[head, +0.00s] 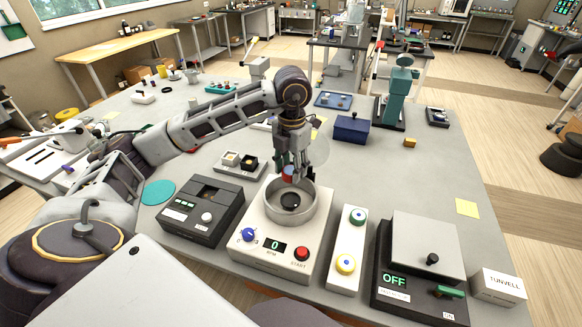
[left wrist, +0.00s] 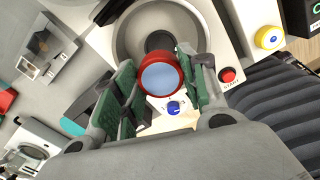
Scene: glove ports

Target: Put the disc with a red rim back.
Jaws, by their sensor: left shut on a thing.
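The red-rimmed disc (left wrist: 162,76) has a pale blue face. My left gripper (head: 291,168) is shut on it, and its green-padded fingers (left wrist: 160,85) stand either side of the disc in the left wrist view. In the head view the disc (head: 289,174) is small and partly hidden by the fingers. It is held above the grey round bowl (head: 313,207) of a white machine (head: 282,262). A dark round piece (head: 290,201) sits in the bowl. A white strip (head: 349,241) right of the machine carries a green-rimmed disc (head: 357,215) and a yellow-rimmed disc (head: 345,263). My right gripper is not in view.
The machine has a blue knob, a display reading 0 and a red START button (head: 301,253). A dark box (head: 203,211) stands left of it, and a device reading OFF (head: 421,270) at right. A small grey tray (head: 241,172) lies behind. The bench right of the blue box (head: 352,129) is mostly clear.

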